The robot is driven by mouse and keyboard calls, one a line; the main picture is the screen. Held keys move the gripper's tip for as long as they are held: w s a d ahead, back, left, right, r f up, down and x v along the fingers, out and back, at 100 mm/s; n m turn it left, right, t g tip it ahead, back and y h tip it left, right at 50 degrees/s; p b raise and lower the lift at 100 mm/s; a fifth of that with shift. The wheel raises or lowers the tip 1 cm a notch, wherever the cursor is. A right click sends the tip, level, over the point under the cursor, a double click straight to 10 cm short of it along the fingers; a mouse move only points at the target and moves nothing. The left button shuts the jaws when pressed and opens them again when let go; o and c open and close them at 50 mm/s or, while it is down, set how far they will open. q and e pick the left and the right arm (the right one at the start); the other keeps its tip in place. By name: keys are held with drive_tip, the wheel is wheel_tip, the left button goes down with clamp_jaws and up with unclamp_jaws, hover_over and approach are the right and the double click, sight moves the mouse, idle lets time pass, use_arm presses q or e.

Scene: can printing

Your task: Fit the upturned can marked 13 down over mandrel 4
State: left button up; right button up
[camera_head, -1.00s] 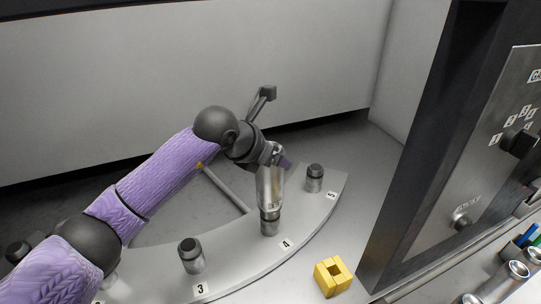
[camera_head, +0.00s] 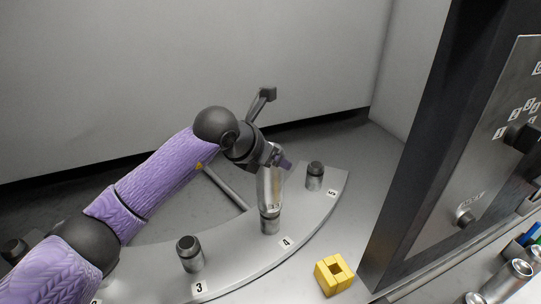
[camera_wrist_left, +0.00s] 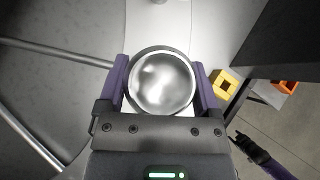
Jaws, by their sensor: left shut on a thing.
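The silver can (camera_head: 270,188) is upright with its closed end up, held in my left gripper (camera_head: 272,157). A mark near its lower edge is too small to read surely. Mandrel 4 (camera_head: 270,225) stands below, behind the plate label 4. The can is in line above it, its lower rim at the mandrel's dark top; I cannot tell whether it is around it. In the left wrist view the can's round end (camera_wrist_left: 160,82) lies between the two purple fingers, and the mandrel is hidden. A small dark and purple arm at lower right there seems to be my right one; its jaws are unclear.
Mandrel 5 (camera_head: 315,176) stands close right of the can, and mandrel 3 (camera_head: 190,254) at left, both bare, on the curved grey plate (camera_head: 235,258). A yellow square block (camera_head: 334,274) lies to the right. A dark-framed control panel (camera_head: 475,170) rises at right.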

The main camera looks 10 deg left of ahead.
sight(271, 187)
use_arm(q)
drive_tip(key=shift+f+b, duration=1.4)
drive_tip(key=shift+f, duration=0.25)
drive_tip(key=shift+f+b, duration=2.05)
drive_tip(key=shift+f, duration=0.3)
drive_tip(key=o, duration=1)
drive_tip(key=v, duration=1)
drive_tip(key=shift+b, duration=0.3)
